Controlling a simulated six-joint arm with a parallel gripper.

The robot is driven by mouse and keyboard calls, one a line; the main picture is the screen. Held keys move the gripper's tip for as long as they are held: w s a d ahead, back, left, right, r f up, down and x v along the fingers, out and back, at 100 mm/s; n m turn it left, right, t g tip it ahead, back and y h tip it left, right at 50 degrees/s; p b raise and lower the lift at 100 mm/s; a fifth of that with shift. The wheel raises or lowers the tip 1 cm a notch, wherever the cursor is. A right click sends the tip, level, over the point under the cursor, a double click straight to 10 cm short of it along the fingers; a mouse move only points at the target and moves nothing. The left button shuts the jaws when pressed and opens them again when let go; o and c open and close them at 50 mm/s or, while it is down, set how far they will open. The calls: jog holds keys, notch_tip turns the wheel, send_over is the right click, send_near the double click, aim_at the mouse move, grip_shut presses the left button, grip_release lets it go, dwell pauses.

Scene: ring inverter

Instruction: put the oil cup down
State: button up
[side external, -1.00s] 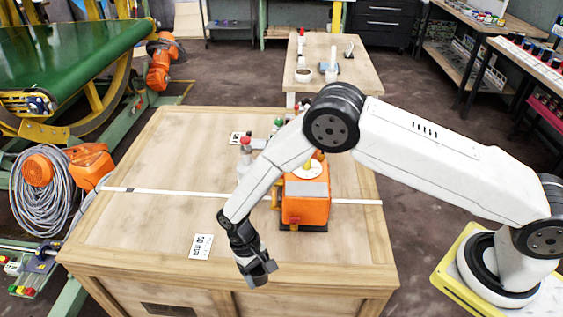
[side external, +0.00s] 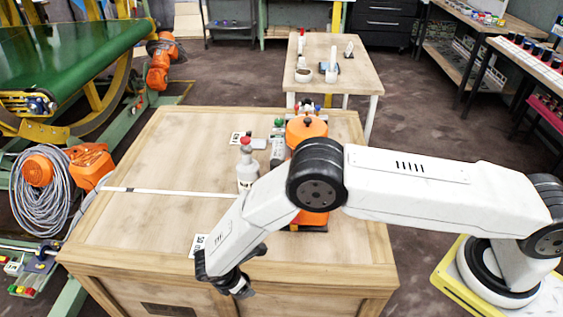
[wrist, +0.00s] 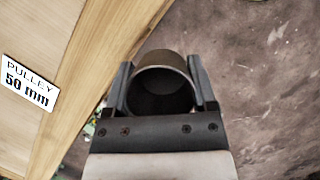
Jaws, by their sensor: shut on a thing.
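My gripper (side external: 241,288) is at the front edge of the wooden crate top (side external: 150,230) in the side external view, low and tilted downward. In the wrist view my gripper (wrist: 162,95) is shut on a dark round cup (wrist: 163,82), the oil cup, with one finger on each side of it. The cup's mouth faces the camera and its inside looks dark; I cannot tell what it holds. In the wrist view the cup is over the floor, beyond the crate's edge. In the side external view the cup is mostly hidden by the gripper.
A "PULLEY 50 mm" label (wrist: 30,83) lies on the crate. A white bottle with a red cap (side external: 247,170) and an orange machine (side external: 306,130) stand on the crate, the machine partly behind my arm. A low table (side external: 350,75) is behind.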

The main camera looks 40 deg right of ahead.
jog(key=shift+d, duration=0.1)
send_near(298, 250)
jog(key=f, duration=0.1)
jog(key=a+f, duration=0.1)
jog(key=f, duration=0.2)
jog(key=shift+a+f, duration=0.25)
jog(key=shift+a, duration=0.1)
jog(key=d, duration=0.3)
jog(key=shift+d, duration=0.4)
jog(key=shift+f, duration=0.75)
jog(key=shift+f, duration=0.1)
jog(key=o, duration=1.2)
